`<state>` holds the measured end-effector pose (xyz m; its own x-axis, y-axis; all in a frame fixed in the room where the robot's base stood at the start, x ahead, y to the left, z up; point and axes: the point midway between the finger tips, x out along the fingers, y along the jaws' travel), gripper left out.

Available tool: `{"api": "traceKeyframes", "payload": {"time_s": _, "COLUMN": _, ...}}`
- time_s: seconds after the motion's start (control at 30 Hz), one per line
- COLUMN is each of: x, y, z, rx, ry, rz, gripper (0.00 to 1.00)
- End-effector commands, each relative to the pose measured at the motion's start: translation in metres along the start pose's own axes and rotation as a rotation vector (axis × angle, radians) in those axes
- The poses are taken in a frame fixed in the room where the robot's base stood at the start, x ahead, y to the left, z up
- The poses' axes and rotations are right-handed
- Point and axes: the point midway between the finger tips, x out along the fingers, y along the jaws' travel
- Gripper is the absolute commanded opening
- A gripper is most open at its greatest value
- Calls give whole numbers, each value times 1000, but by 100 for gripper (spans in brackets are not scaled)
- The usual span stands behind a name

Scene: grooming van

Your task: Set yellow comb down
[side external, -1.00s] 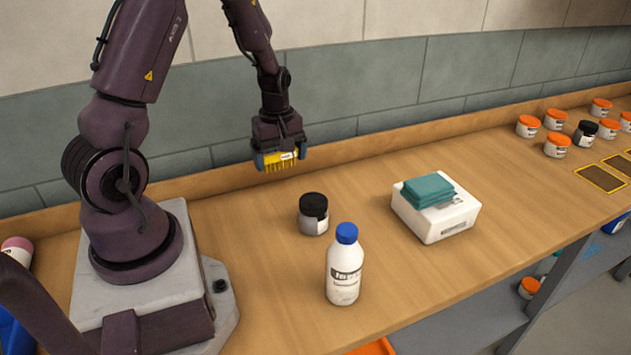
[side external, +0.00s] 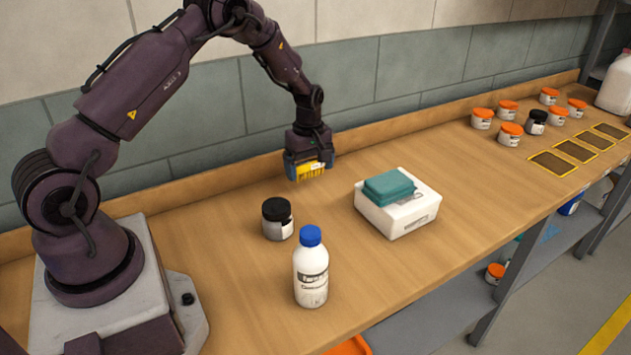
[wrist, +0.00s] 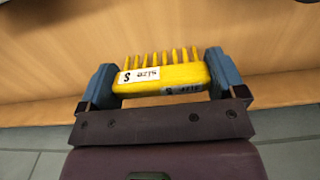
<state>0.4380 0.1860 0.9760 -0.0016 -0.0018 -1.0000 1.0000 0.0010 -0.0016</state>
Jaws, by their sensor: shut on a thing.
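The yellow comb (side external: 311,170) is held between the two blue-grey fingers of my gripper (side external: 309,172), above the wooden bench in the side external view. In the wrist view, the comb (wrist: 160,77) lies across the gap of my gripper (wrist: 160,85), with a finger against each end. Its teeth point away from the palm, and white labels on it read "size S". There is bench surface below the comb, and it looks clear of it.
A white box (side external: 410,217) with folded teal cloths (side external: 388,186) stands right of the gripper. A black-lidded jar (side external: 277,219) and a blue-capped bottle (side external: 311,268) stand in front. Orange-lidded jars (side external: 482,119) and dark yellow-edged pads (side external: 553,163) are farther right. Bare bench (side external: 230,200) lies left of the gripper.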

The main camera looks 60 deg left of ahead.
Motion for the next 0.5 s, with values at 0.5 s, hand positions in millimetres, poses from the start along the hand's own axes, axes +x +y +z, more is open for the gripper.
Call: {"api": "traceKeyframes", "payload": {"time_s": 0.5, "x": 54, "y": 22, "z": -10, "rx": 1, "ry": 0, "rz": -1, "gripper": 67}}
